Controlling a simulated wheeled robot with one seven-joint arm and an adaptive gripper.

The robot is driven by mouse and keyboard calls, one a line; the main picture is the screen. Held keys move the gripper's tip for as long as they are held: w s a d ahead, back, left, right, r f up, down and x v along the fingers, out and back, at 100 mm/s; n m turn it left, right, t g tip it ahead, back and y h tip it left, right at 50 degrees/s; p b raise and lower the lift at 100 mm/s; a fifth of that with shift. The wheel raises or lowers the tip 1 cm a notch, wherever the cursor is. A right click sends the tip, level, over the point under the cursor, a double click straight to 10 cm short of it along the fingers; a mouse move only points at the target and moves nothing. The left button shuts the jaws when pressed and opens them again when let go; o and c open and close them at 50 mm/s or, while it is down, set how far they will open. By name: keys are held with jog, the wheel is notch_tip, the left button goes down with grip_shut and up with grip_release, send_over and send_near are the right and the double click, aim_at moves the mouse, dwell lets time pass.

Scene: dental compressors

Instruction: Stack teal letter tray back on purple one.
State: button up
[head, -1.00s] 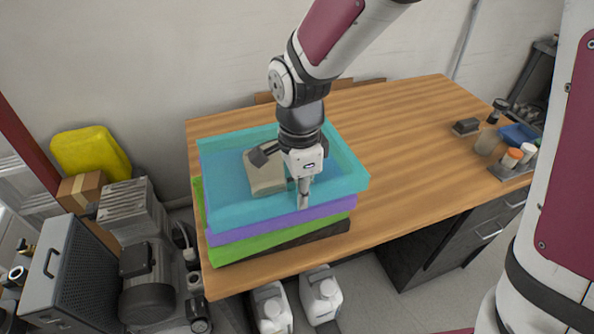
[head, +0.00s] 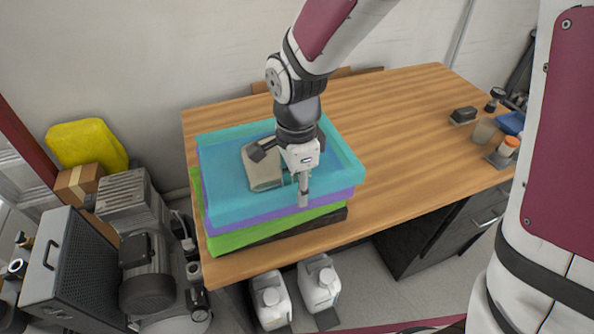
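The teal letter tray (head: 225,206) is at the top of a stack at the left end of the wooden table. It lies over the purple tray (head: 333,200), whose front and right sides show beneath it; whether it is fully seated cannot be told. A beige object (head: 258,172) lies inside the teal tray. My gripper (head: 303,190) is at the teal tray's front wall, one finger hanging outside it. The other finger is mostly hidden, so its grip on the wall is not clear.
A green tray (head: 233,240) and a dark tray (head: 318,222) lie below the purple one. The table (head: 395,130) is clear right of the stack. Small jars and a dark block (head: 464,114) stand at the right end. Compressors (head: 145,270) stand on the left.

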notch_tip(320, 180, up, 12)
jog(key=s+d+r+n+t, duration=0.2)
jog(key=s+d+r+n, duration=0.1)
jog(key=s+d+n, duration=0.3)
jog(key=s+d+r+n+t, duration=0.3)
jog(key=s+d+n, duration=0.4)
jog(key=d, duration=0.3)
jog(key=shift+s+r+n, duration=0.25)
jog(key=shift+r+n, duration=0.5)
jog(key=shift+n, duration=0.15)
dwell(0.3)
